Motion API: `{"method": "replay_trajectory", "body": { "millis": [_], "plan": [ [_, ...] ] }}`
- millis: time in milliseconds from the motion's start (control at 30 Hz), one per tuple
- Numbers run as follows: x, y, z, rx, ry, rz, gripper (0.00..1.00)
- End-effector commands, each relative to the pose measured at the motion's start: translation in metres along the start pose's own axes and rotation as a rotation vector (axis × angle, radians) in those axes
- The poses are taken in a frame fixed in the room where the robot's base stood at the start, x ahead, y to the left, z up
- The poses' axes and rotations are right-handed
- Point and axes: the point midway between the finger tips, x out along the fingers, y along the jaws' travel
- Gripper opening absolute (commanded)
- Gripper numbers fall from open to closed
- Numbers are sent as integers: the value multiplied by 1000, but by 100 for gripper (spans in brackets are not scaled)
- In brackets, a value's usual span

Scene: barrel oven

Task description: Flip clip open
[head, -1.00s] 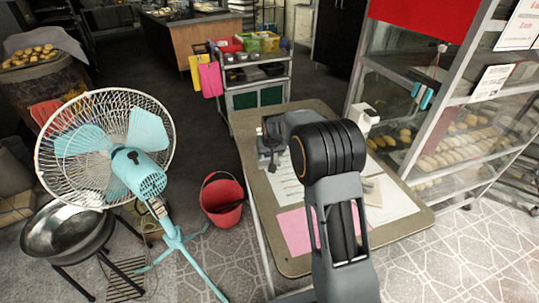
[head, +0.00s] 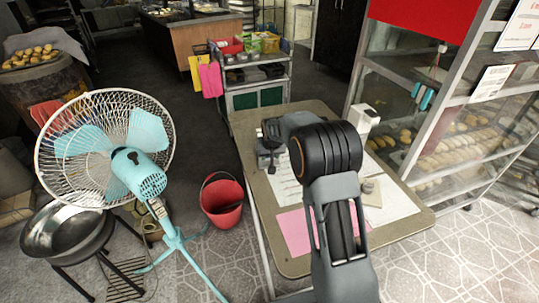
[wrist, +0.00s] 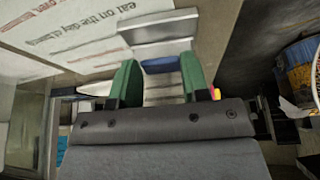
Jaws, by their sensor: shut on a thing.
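A pale metal clip (wrist: 158,27) sits at the edge of a printed sheet (wrist: 70,35) in the wrist view. A dark blue piece (wrist: 160,65), seemingly part of the clip, lies between the two green fingers of my gripper (wrist: 158,76). The fingers are shut on it, one on each side. In the head view, my gripper (head: 270,150) is a dark shape over the far left part of the table (head: 258,205). The clip cannot be made out there. From these views I cannot tell how far the clip is open.
White sheets (head: 398,200), a pink sheet (head: 294,230) and a white device (head: 367,122) are on the table. A glass bread case (head: 465,140) stands close on the right. A blue fan (head: 150,180) and red bucket (head: 222,205) stand left of the table.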

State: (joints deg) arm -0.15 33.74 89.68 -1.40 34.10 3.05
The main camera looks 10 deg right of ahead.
Motion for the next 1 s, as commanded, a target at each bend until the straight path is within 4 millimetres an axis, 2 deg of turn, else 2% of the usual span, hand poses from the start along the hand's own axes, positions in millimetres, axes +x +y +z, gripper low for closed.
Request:
{"method": "replay_trajectory", "body": {
  "millis": [267,1000],
  "plan": [
    [4,0,5,0,37,0,18],
    [18,0,32,0,448,-1,18]
  ]
}}
